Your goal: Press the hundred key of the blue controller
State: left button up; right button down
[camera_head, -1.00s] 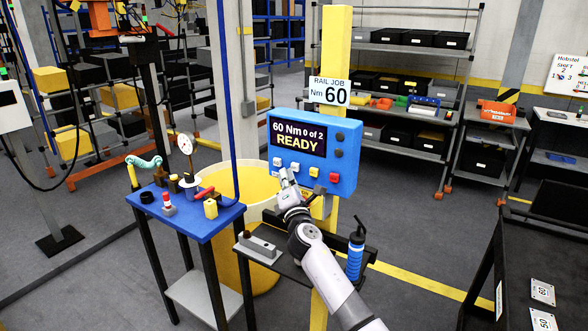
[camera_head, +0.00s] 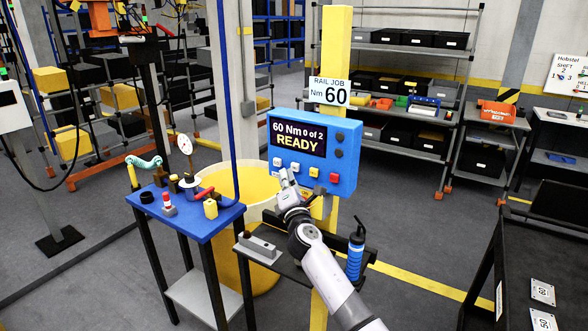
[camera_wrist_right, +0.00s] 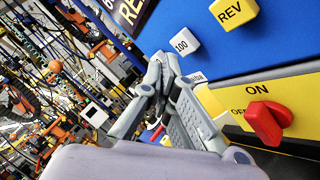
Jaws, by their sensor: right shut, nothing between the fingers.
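The blue controller (camera_head: 350,150) hangs on a yellow post. Its screen (camera_head: 299,138) reads "60 Nm 0 of 2 READY". A row of white, yellow and red keys runs below the screen. In the right wrist view the white hundred key (camera_wrist_right: 183,40), marked "100", sits on the blue face beside the yellow REV key (camera_wrist_right: 233,11). My right gripper (camera_head: 285,178) is shut and empty, just below the key row. In the wrist view its fingertips (camera_wrist_right: 160,62) are close to the hundred key, with a small gap in the picture. My left gripper is not in view.
A red switch (camera_wrist_right: 268,122) on a yellow ON/OFF plate is close beside the gripper. Below are a small shelf with a blue bottle (camera_head: 355,258) and a blue-topped table (camera_head: 190,222) with tools. A yellow bin (camera_head: 250,285) stands behind them.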

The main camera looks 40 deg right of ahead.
jog(key=shift+d, duration=0.1)
jog(key=shift+w+d, duration=0.15)
jog(key=shift+d, duration=0.15)
jog(key=shift+w+d+b, duration=0.2)
jog(key=shift+d+b, duration=0.15)
jog(key=shift+d, duration=0.05)
dwell(0.7)
dwell(0.3)
jog(key=shift+s+a, duration=0.4)
jog(key=shift+a, duration=0.4)
jog(key=a, duration=0.1)
jog(key=s+a+p, duration=0.1)
jog(key=a, duration=0.1)
jog(key=s+a, duration=0.1)
jog(key=shift+a, duration=0.3)
